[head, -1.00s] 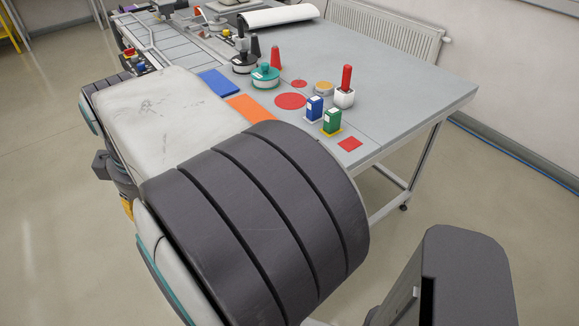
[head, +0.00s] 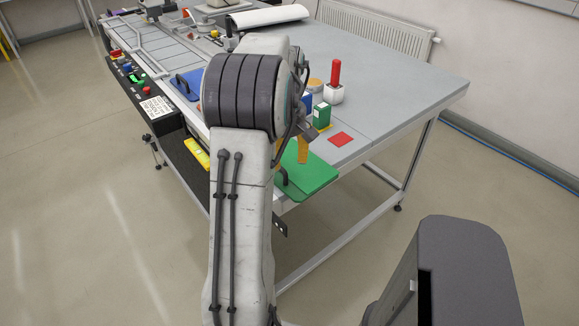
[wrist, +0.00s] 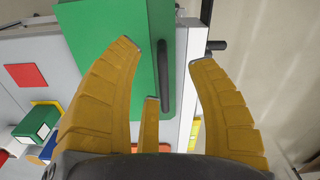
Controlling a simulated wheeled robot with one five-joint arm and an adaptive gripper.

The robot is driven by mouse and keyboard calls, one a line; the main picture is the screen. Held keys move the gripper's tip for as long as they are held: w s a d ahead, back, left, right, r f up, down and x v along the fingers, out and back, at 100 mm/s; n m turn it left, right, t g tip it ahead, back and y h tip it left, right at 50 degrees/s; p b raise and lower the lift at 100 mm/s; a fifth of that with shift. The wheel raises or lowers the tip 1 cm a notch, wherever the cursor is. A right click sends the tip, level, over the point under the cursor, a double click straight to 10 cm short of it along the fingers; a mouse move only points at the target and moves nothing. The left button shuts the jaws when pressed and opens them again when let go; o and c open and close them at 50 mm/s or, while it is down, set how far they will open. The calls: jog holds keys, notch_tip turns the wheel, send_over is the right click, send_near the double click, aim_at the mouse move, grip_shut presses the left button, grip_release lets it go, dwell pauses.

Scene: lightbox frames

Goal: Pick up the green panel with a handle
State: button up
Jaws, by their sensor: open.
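The green panel (head: 308,172) lies flat at the near edge of the table, its lower end reaching the table's edge. A dark bar handle stands on it. In the wrist view the panel (wrist: 115,38) is at the top, with its handle (wrist: 162,78) along its right side. My gripper (wrist: 165,55) is open and empty, with yellow fingers spread on either side of the handle and a third finger below. I cannot tell the height of the fingers above the panel. In the head view my arm hides part of the gripper.
A green block (head: 322,115) on a yellow base and a red square (head: 341,139) are beside the panel. A red-handled white block (head: 334,92) stands farther back. A blue panel with a handle (head: 187,84) lies left of my arm. The table's right side is clear.

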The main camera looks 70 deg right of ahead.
aim_at(287, 174)
jog(key=shift+s+d+f, duration=0.1)
jog(key=shift+s+f, duration=0.15)
jog(key=shift+f, duration=0.5)
jog(key=shift+w+f, duration=0.2)
jog(key=shift+f, duration=2.8)
jog(key=shift+c, duration=0.3)
grip_shut()
jog(key=shift+d+r, duration=0.1)
